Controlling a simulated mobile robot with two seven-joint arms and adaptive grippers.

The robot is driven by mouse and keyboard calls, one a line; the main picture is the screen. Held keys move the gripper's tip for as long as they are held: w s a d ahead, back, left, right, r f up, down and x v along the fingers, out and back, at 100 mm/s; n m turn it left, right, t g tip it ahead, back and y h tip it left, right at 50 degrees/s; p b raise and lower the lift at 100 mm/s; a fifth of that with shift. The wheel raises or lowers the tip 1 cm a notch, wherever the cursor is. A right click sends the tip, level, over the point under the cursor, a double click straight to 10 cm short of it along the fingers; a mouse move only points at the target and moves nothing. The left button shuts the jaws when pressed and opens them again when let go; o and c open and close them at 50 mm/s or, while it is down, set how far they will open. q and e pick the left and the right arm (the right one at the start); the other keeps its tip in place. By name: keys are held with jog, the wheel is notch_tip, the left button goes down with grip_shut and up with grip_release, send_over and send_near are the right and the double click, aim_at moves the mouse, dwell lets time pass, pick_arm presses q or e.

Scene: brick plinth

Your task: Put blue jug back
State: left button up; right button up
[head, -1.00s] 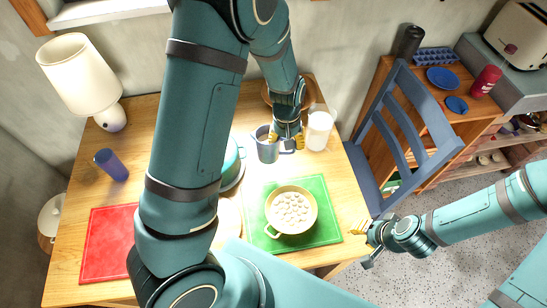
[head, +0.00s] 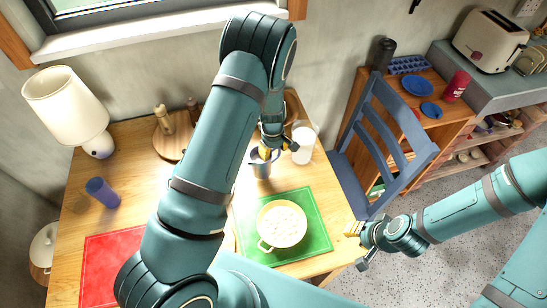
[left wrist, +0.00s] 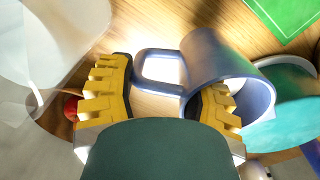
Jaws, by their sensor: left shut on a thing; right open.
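The blue jug (head: 261,169) is at the back of the wooden table, behind the green board, partly hidden by my left gripper (head: 276,149). In the left wrist view the jug (left wrist: 205,55) shows its handle towards the left finger and its open mouth towards the camera. My left gripper (left wrist: 165,95) is shut on the jug, with the right finger at its mouth and the left finger outside by the handle. Whether its base touches the table is hard to tell. My right gripper (head: 362,245) is open and empty, beyond the table's right edge.
A clear jug (head: 303,145) stands close right of the blue jug. A cream pot (head: 282,223) sits on the green board (head: 315,215). A blue cup (head: 102,192), lamp (head: 66,95) and red board (head: 100,260) are left. A chair (head: 385,140) stands right.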

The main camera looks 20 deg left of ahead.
pick_arm(q)
jog(key=shift+f, duration=1.8)
jog(key=shift+f, duration=0.2)
jog(key=o, duration=1.3)
jog(key=shift+c, duration=0.2)
